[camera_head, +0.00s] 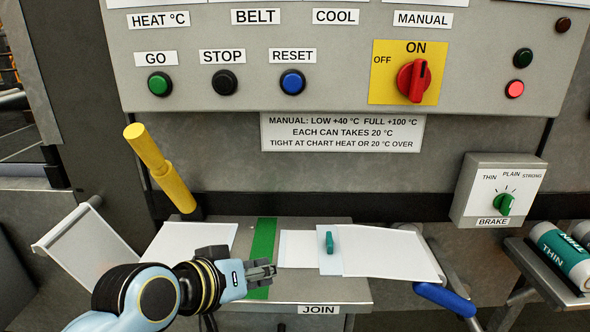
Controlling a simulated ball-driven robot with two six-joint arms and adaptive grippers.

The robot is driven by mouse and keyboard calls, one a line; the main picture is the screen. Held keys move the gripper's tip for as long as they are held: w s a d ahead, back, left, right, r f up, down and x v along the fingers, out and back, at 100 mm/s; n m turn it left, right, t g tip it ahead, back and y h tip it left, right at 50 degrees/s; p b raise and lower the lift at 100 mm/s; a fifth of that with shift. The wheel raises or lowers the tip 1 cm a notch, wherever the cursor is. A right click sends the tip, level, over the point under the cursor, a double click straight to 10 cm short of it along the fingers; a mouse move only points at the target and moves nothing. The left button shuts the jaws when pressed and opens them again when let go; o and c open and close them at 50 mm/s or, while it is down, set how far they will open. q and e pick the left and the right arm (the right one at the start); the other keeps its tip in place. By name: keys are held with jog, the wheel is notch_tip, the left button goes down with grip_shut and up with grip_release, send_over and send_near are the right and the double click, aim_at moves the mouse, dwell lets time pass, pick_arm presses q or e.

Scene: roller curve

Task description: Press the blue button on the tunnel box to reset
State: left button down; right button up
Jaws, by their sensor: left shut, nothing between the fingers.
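The blue button (292,82) sits under the RESET label (293,56) on the grey tunnel box panel (330,45). It is round with a dark ring, and nothing covers it. My left gripper (270,270) is shut and empty over the JOIN table (330,290), beside the green strip (263,240). It is well below the button and apart from it. My right gripper does not show.
Green GO (159,83) and black STOP (225,82) buttons sit left of the blue one. A red switch (413,80) points to ON. A yellow lever (160,168) stands at left. White sheets (390,254) and a teal clip (329,242) lie on the table.

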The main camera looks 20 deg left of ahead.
aim_at(293, 83)
pick_arm(q)
jog(key=w+d+r+n+t+h, duration=0.1)
jog(key=w+d+r+t, duration=0.1)
jog(key=r, duration=1.1)
jog(key=w+d+r+n+t+h, duration=0.1)
jog(key=r+t, duration=0.3)
jog(key=r, duration=0.9)
jog(key=shift+w+d+n+t+h, duration=0.35)
jog(key=shift+w+h, duration=0.15)
jog(key=shift+w, duration=0.2)
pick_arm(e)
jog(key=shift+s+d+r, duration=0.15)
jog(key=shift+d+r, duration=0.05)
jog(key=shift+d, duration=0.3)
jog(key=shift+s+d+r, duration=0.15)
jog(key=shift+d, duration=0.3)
pick_arm(q)
jog(key=shift+w, duration=0.1)
jog(key=w+a, duration=0.2)
jog(key=w, duration=0.6)
jog(key=shift+w+a, duration=0.2)
jog(key=shift+a, duration=0.05)
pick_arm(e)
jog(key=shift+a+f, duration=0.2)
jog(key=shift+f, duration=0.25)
pick_arm(q)
jog(key=shift+f, duration=0.1)
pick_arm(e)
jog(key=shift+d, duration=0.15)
